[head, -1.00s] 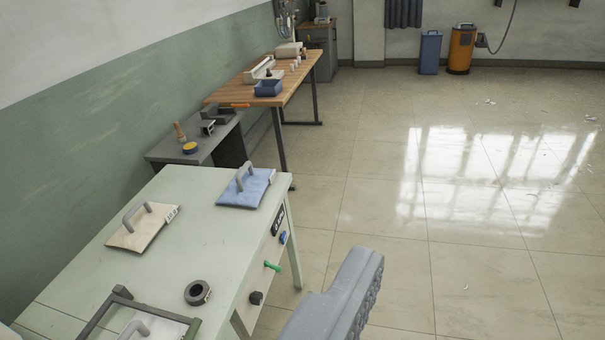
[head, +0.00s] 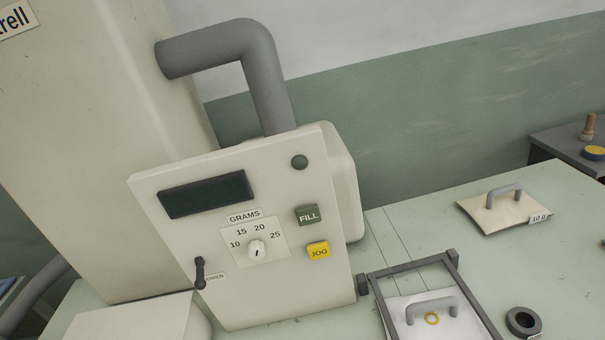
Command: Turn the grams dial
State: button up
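The grams dial (head: 257,250) is a small round white knob on the sloping front of a cream machine (head: 295,215). The numbers 10, 15, 20 and 25 are set around it, under a GRAMS label (head: 244,215). A short dark mark shows on the knob, but I cannot tell for certain which number it points to. A dark display (head: 205,194) sits above the dial. My gripper is not in view now, and nothing is seen touching the dial.
Right of the dial are a green FILL button (head: 308,215) and a yellow JOG button (head: 318,250). A black lever (head: 199,272) is lower left. A grey pipe (head: 268,85) rises behind. A frame (head: 478,305), a tape roll (head: 523,321) and a 10 g pad (head: 505,209) lie on the table.

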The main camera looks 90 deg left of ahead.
aim_at(256, 252)
jog(key=u, duration=0.15)
jog(key=k, duration=1.3)
jog(key=z, duration=0.1)
